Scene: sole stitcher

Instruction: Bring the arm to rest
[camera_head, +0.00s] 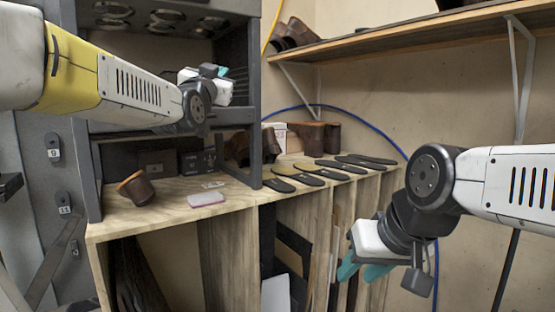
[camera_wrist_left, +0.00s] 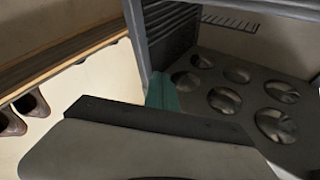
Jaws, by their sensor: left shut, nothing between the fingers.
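My left arm comes in from the upper left of the head view. Its gripper (camera_head: 217,72) is held up in front of the dark shelving frame, with small teal fingertips. In the left wrist view the teal fingers (camera_wrist_left: 162,92) are together with nothing between them. My right gripper (camera_head: 358,273) hangs at the lower right of the head view, pointing down and left. Its two teal fingers stand apart, and no object shows between them. It is in front of the wooden bench, below its top.
The dark shelving frame (camera_head: 255,150) stands close to my left gripper. A wall shelf (camera_head: 400,40) holds brown shoes (camera_head: 293,34). A blue hose (camera_head: 372,120) arcs along the wall.

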